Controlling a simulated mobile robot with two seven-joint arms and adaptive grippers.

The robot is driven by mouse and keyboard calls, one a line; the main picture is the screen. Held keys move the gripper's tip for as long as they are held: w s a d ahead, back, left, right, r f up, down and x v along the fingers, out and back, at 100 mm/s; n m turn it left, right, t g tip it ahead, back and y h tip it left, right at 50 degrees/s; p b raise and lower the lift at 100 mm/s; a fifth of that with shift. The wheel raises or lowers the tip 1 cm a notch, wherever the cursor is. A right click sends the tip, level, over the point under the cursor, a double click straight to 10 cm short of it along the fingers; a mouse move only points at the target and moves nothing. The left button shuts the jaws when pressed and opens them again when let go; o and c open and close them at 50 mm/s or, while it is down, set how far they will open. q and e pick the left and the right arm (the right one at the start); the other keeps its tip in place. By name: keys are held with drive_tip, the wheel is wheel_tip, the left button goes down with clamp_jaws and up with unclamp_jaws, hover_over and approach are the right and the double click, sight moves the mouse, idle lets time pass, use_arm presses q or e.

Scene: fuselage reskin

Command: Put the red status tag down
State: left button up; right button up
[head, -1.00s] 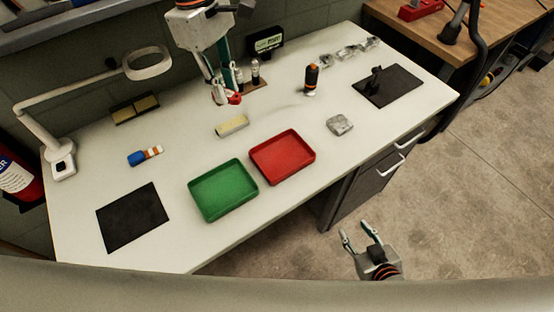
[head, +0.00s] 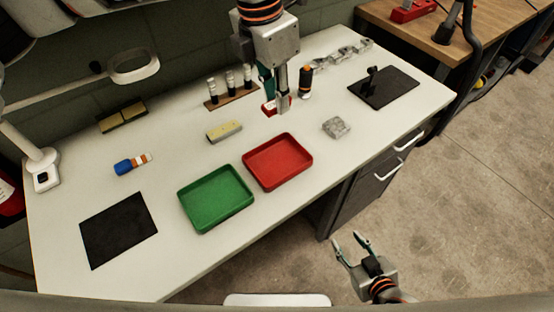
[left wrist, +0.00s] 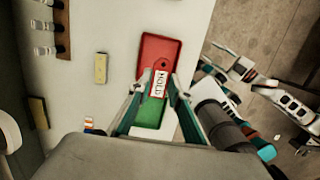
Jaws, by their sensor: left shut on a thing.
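My left gripper (head: 276,107) is shut on the red status tag (head: 268,108), just behind the red tray in the head view. In the left wrist view, the tag (left wrist: 159,84) shows a white label reading HOLD between the fingertips (left wrist: 156,85). There it overlaps the red tray (left wrist: 152,47) and the green tray (left wrist: 149,114) in the line of sight; its height above the table is hard to tell. In the head view, the red tray (head: 279,161) and green tray (head: 215,199) look empty. My right gripper (head: 350,241) is open and empty, beyond the table's front edge.
A yellow-topped block (head: 224,131) lies left of the tag. A black-and-orange tool (head: 306,82) stands to its right, and a rack of small cylinders (head: 231,95) behind. A grey metal piece (head: 336,127) is right of the red tray. A black mat (head: 118,229) lies front left.

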sight(278, 163)
use_arm(q)
wheel_tip(278, 163, down, 19)
drive_tip(key=shift+f, duration=0.1)
idle(0.4)
drive_tip(key=shift+f, duration=0.1)
drive_tip(key=o, duration=0.8)
drive_tip(key=shift+c, duration=0.2)
wheel_tip(278, 163, up, 12)
drive_tip(key=s+a, duration=0.1)
drive_tip(key=shift+a, duration=0.25)
drive_tip(key=shift+s, duration=0.1)
